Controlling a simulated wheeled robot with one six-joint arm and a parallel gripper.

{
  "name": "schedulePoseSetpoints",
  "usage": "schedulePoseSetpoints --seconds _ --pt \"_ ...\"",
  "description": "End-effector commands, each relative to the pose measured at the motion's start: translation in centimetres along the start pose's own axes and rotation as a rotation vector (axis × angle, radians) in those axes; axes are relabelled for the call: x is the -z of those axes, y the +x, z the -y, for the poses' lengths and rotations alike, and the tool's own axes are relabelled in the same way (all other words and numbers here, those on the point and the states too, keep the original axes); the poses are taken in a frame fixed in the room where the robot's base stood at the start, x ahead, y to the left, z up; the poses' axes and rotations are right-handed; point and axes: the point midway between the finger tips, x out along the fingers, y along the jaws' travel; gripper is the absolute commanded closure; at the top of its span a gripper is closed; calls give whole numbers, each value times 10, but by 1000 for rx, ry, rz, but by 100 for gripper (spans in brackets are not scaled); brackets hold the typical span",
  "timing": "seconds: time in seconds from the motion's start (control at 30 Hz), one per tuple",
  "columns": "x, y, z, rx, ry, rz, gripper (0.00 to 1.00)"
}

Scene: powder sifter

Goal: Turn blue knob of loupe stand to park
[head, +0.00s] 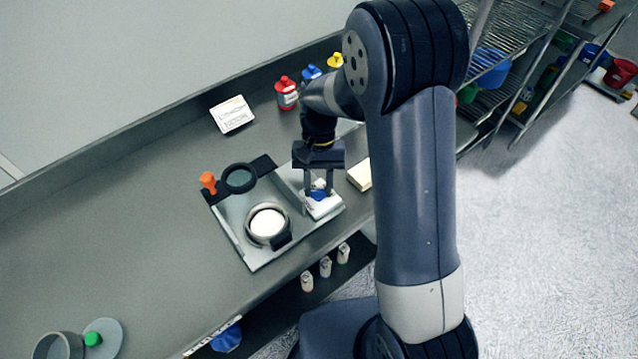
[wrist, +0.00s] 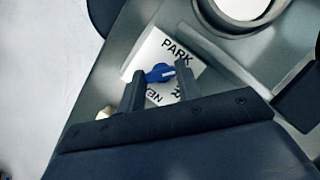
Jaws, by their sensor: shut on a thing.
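The blue knob (wrist: 158,73) sits on a white label plate (wrist: 187,48) marked PARK on its upper side in the wrist view. Other lettering on the lower side is partly hidden by my fingers. In the head view the knob (head: 318,195) is at the right end of the grey stand base (head: 240,245). My gripper (wrist: 160,72) is shut on the knob, one finger on each side. A small light mark shows on the knob's right side, but its exact pointing is hard to tell. My gripper also shows in the head view (head: 318,190), above the plate.
On the stand are a dark-ringed loupe lens (head: 240,179), an orange knob (head: 208,182) and a round dish with white contents (head: 267,222). A cream block (head: 360,175) lies right of my gripper.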

Motion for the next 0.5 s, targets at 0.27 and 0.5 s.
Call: schedulePoseSetpoints --seconds 0.27,0.5 --pt "0 0 3 -101 -244 -3 90" --pt "0 0 4 -177 -426 -3 90"
